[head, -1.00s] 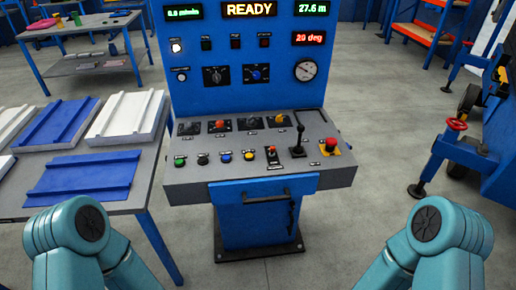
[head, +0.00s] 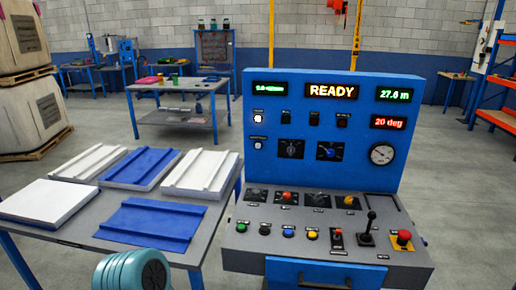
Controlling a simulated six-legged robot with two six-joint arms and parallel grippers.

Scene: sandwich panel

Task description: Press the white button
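The blue control console (head: 350,170) stands right of centre with an upright panel and a sloping grey desk (head: 240,249). On the upright panel's left side is a bright white round button or lamp (head: 258,118). A second small white round one (head: 258,145) sits below it. I cannot tell from their shape which is a button. Neither of my grippers is in view. Only a teal joint of my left arm shows at the bottom left, and nothing touches the panel.
The desk carries green (head: 241,227), black, blue (head: 288,231) and yellow (head: 312,234) buttons, a black lever (head: 368,228) and a red emergency knob (head: 403,238). A table (head: 88,229) with white and blue panels stands left of the console. The floor on the right is clear.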

